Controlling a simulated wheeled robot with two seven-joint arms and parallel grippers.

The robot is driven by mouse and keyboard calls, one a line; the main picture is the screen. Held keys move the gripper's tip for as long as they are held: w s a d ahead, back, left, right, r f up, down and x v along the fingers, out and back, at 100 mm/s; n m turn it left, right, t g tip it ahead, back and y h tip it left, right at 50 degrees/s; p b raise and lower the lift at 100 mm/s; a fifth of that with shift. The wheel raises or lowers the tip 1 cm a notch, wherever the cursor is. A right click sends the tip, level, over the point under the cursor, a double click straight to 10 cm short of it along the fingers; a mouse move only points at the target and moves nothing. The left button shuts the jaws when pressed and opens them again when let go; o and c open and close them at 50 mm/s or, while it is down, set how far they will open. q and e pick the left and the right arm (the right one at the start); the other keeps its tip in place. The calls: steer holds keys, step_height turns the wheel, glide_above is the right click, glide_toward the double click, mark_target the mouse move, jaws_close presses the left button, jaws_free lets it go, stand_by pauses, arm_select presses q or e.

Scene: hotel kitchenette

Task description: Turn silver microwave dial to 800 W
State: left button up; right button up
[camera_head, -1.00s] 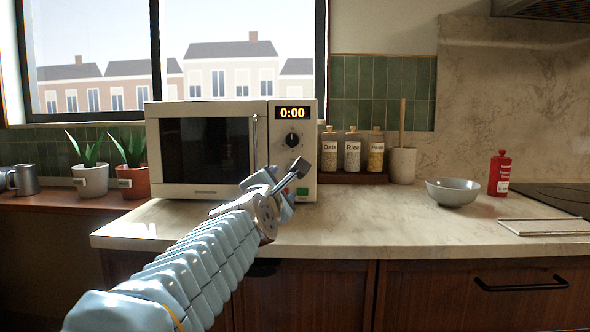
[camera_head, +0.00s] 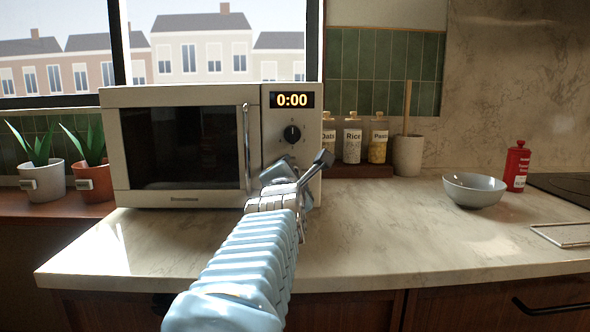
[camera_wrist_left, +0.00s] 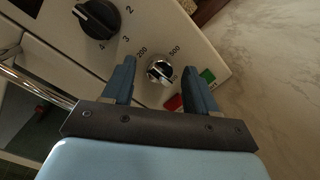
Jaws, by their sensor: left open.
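The microwave (camera_head: 180,150) stands on the counter with its door shut and its display (camera_head: 292,100) reading 0:00. In the left wrist view the small silver dial (camera_wrist_left: 160,70) is on the panel, with 200 and 500 printed near it and another mark partly covered. I cannot read its pointer setting clearly. My left gripper (camera_wrist_left: 159,66) is open, with one finger on each side of the silver dial in that view; contact is not clear. In the head view my left gripper (camera_head: 301,167) hides that dial. The right gripper is out of view.
A larger black dial (camera_head: 292,133) sits above, also in the left wrist view (camera_wrist_left: 97,18). Red (camera_wrist_left: 173,102) and green (camera_wrist_left: 208,75) buttons are close by. The door handle (camera_head: 247,148) is left of the panel. Jars (camera_head: 352,140) stand right; the front counter is clear.

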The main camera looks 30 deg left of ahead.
arm_select(q)
steer(key=c, duration=1)
